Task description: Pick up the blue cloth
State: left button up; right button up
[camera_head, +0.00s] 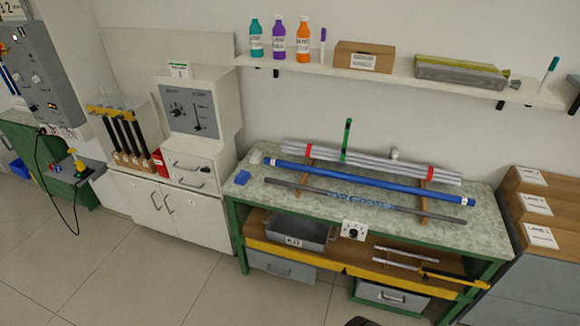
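The blue cloth (242,177) is a small folded-looking blue piece lying flat at the left end of the workbench top (268,208). Nothing covers it. Neither of my grippers can be made out in the head view. Only a small dark shape shows at the bottom edge, too little of it to identify.
A blue tube (370,183), a dark grey rod (300,188) and a bundle of grey rods (380,164) lie on the bench, right of the cloth. A white cabinet (186,215) stands at left. A shelf (400,77) hangs above. The floor in front is clear.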

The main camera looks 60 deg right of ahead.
aim_at(242, 179)
jog(key=z, duration=1.55)
